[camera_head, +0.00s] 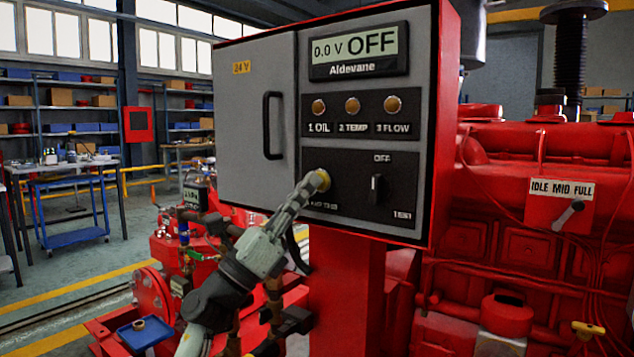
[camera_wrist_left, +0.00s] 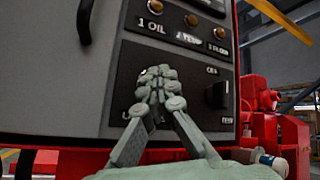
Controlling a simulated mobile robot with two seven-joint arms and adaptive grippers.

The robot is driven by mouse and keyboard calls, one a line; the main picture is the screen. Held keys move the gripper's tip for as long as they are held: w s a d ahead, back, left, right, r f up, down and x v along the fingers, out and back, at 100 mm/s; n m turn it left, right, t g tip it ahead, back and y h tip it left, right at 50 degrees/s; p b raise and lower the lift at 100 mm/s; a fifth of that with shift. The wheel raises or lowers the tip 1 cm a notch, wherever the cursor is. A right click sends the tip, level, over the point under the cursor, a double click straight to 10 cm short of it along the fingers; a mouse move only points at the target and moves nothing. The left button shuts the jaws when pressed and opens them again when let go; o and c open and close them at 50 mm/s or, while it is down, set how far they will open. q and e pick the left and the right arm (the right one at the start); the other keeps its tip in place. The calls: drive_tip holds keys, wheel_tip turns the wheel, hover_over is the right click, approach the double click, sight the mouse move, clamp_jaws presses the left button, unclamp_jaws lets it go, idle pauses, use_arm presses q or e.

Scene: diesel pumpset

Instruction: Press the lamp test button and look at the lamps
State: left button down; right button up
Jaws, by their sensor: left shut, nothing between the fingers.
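The grey control box has a display (camera_head: 355,50) reading "0.0 V OFF". Below it are three amber-brown lamps, 1 OIL (camera_head: 319,106), 2 TEMP (camera_head: 352,105) and 3 FLOW (camera_head: 392,104); they look dull, with no clear glow. A yellowish round button (camera_head: 323,179) sits on the lower black panel, its label partly covered. My left gripper (camera_head: 316,187) is shut and empty, fingertips at this button. I cannot tell whether they touch or press it. In the left wrist view the shut fingertips (camera_wrist_left: 159,82) hide the button. My right gripper is not in view.
A black rotary switch (camera_head: 375,189) is right of the button. The box door has a black handle (camera_head: 272,125). A red engine (camera_head: 530,170) with a speed lever (camera_head: 568,214) stands at right. Red pump parts lie below left. Open floor lies at left, near a blue cart (camera_head: 70,210).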

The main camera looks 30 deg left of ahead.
use_arm(q)
drive_tip(key=shift+s, duration=0.8)
drive_tip(key=shift+f, duration=0.1)
drive_tip(key=s, duration=0.5)
drive_tip(key=shift+a, duration=0.2)
idle(0.5)
